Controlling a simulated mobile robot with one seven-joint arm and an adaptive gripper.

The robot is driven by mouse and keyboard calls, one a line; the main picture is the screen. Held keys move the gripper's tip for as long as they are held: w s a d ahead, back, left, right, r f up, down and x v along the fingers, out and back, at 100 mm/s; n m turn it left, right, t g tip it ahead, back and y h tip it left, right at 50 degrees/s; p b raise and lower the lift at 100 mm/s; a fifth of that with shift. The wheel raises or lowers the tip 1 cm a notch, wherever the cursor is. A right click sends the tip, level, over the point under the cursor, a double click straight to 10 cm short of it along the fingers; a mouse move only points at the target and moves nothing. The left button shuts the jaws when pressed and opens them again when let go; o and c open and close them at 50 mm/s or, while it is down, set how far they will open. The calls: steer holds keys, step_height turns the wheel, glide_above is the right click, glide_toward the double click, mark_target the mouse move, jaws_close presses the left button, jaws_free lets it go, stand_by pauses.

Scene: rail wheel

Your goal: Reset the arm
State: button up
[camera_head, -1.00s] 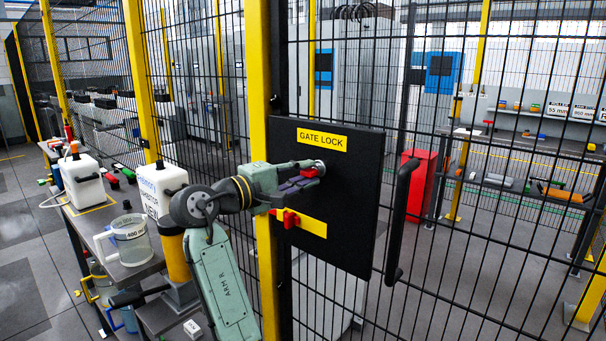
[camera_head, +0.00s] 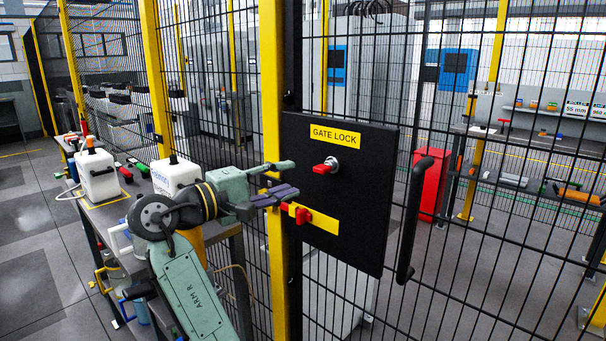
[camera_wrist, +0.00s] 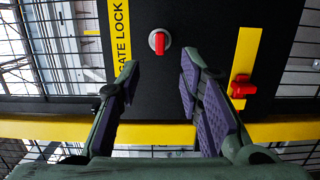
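My arm, with a green link marked ARM R, reaches up in front of the yellow fence post. My gripper (camera_head: 287,179) is open and empty, its purple-padded fingers spread, a short way off the black GATE LOCK panel (camera_head: 335,240). The wrist view also shows the gripper (camera_wrist: 158,80) with a clear gap between its fingers. A red lock knob (camera_head: 325,167) sits on a round metal base under the yellow label; in the wrist view the knob (camera_wrist: 159,43) lies beyond the gap, untouched. A red latch (camera_head: 300,214) sits on the yellow strip lower on the panel.
A black mesh fence with yellow posts (camera_head: 272,90) fills the middle. A black gate handle (camera_head: 412,220) stands right of the panel. A bench (camera_head: 105,212) with white containers is at left, near my arm. A red cabinet (camera_head: 431,182) and shelves stand behind the fence.

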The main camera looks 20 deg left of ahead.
steer(key=shift+v, duration=1.6)
steer(key=shift+a, duration=0.1)
